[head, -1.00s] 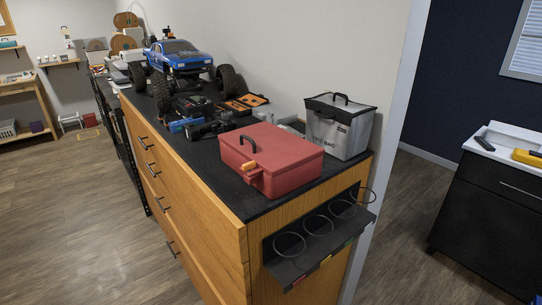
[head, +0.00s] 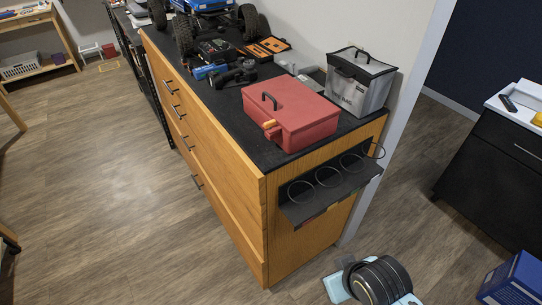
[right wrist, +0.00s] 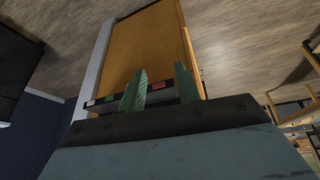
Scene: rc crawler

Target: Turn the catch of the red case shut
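The red case (head: 292,114) sits with its lid down on the black top of the wooden cabinet, near its front end. A dark handle (head: 269,99) stands on it. The small orange-yellow catch (head: 270,124) is on the side facing me, at the lid seam; its exact angle is too small to tell. In the right wrist view my right gripper (right wrist: 162,88) has its two green fingers apart with nothing held between them. It faces the cabinet's end panel and the ring rack, away from the case, which is out of that view. My left gripper is not in view.
A black ring rack (head: 330,190) juts from the cabinet's end. A grey bag (head: 361,82) stands behind the case. Car parts and an orange tray (head: 268,46) lie beyond it. A blue box (head: 512,279) is on the floor at right. The floor left of the cabinet is clear.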

